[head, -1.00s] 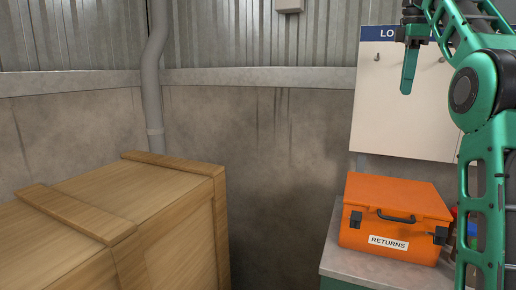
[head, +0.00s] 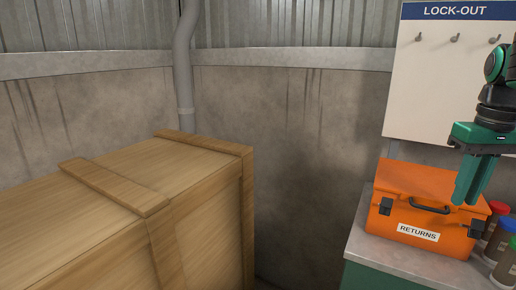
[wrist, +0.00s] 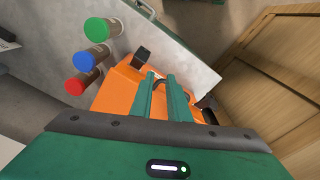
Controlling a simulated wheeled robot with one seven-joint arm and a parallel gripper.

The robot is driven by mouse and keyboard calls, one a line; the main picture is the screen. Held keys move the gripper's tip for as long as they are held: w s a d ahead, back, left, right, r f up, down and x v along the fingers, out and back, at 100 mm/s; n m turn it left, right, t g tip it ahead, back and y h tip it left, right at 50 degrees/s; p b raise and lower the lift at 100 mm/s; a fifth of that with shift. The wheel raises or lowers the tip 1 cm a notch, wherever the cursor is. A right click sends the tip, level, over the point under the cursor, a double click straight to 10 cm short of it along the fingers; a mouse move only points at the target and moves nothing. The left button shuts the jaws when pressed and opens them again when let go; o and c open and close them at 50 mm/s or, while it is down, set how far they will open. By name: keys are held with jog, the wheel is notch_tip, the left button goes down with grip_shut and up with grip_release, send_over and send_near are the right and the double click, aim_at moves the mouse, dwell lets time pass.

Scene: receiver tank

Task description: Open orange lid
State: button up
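The orange case labelled RETURNS (head: 400,238) sits on a grey counter, its orange lid (head: 405,180) shut. A black handle (head: 430,206) is on its front, with a dark latch (head: 385,206) at the left and another (head: 477,229) at the right. My gripper (head: 466,198) points down in front of the case's right part, empty, its fingers close together with a narrow gap. In the wrist view, orange case (wrist: 118,90) shows behind the fingers (wrist: 160,76), and the handle is partly hidden by them. I see no clear contact.
Red-, blue- and green-capped bottles (wrist: 82,84) stand beside the case, on its right in the head view. A large wooden crate (head: 130,210) fills the left. A white LOCK-OUT board (head: 445,80) with hooks hangs behind. The counter's front-left corner (head: 375,250) is bare.

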jog(key=s+a+f+m, duration=0.1)
jog(key=s+f, duration=0.4)
jog(key=s+a+f+m, duration=0.2)
jog(key=s+f, duration=0.3)
jog(key=f, duration=0.1)
jog(key=s+a+f+m, duration=0.1)
jog(key=s+f+m, duration=0.1)
jog(key=s+f, duration=0.3)
jog(key=shift+s+a+f+g, duration=0.25)
jog(key=shift+s+f+g, duration=0.1)
jog(key=shift+s, duration=0.1)
grip_shut()
